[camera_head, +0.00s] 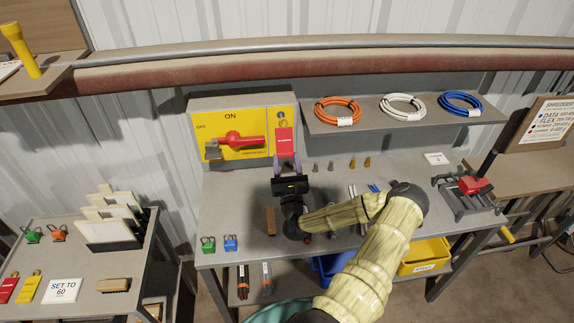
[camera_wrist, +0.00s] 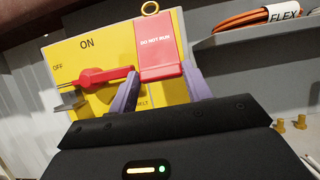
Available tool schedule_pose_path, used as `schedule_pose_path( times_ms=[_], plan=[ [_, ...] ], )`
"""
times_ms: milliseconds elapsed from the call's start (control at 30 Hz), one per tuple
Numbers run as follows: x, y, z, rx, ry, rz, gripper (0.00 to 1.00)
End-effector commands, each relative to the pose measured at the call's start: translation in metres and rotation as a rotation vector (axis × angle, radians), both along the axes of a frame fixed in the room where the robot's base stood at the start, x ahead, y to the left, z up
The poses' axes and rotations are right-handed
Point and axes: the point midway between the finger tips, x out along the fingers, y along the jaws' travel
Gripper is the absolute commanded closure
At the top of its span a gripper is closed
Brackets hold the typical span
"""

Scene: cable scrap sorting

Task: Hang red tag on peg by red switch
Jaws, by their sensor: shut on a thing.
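The red tag (camera_wrist: 160,52) is held upright between the two purple fingers of my gripper (camera_wrist: 162,88), in front of the yellow switch panel. The tag also shows in the head view (camera_head: 284,141), with my gripper (camera_head: 285,163) just below it. The red switch (camera_head: 240,141) is a lever left of the tag, near the ON and OFF marks; in the wrist view its red handle (camera_wrist: 100,76) lies beside the tag. A brass ring (camera_wrist: 150,8) shows at the tag's top. A small brass-coloured part (camera_head: 281,121) is above the tag in the head view; whether the ring is around the peg I cannot tell.
A shelf (camera_head: 390,121) with orange, white and blue cable coils is right of the panel. Several small grey and brass pieces (camera_head: 352,164) stand on the bench. Green and blue padlocks (camera_head: 230,243) lie at the front left.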

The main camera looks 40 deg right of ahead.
Motion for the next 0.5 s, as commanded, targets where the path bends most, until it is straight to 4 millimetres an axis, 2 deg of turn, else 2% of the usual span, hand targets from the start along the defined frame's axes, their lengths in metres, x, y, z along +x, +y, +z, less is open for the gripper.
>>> schedule_pose_path(
  times_ms=[500],
  plan=[
    [0.022,-0.013,-0.002,-0.001,-0.001,0.0,0.72]
  ],
)
